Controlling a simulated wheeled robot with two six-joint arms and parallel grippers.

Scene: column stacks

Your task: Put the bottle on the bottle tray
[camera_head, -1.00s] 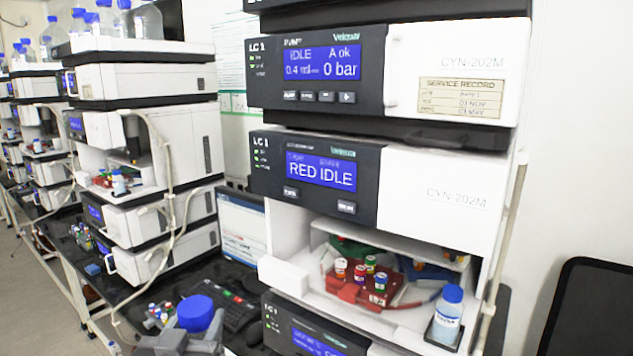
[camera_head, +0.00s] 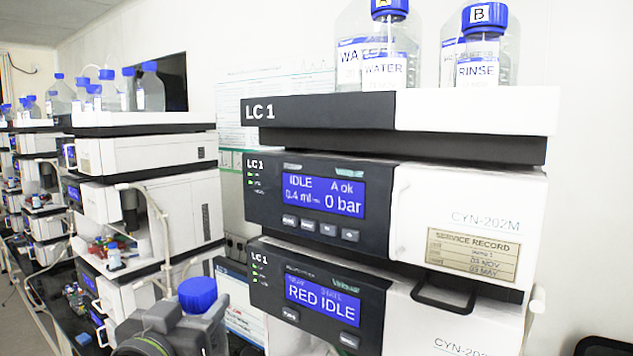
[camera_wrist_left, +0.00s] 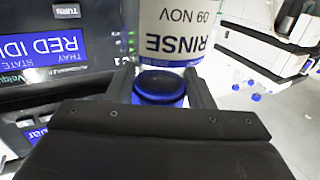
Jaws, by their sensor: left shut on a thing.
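The bottle shows its blue cap (camera_head: 198,294) in the head view, low and left of the front LC 1 stack. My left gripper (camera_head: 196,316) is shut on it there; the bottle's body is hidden. In the left wrist view, the cap (camera_wrist_left: 160,86) is between the fingers of my left gripper (camera_wrist_left: 160,95), and the white label reads RINSE, 09 NOV, upside down. The bottle tray (camera_head: 475,112) appears to be the black-and-white LC 1 top of the stack. Clear bottles marked A, WATER (camera_head: 385,65), and B, RINSE (camera_head: 483,60), stand on it. My right gripper is not in view.
Below the tray are the pump module (camera_head: 325,203) and a module reading RED IDLE (camera_head: 325,300). A black handle (camera_head: 445,305) sticks out in front. Another stack (camera_head: 150,160) with bottles on top stands at left. White wall is behind.

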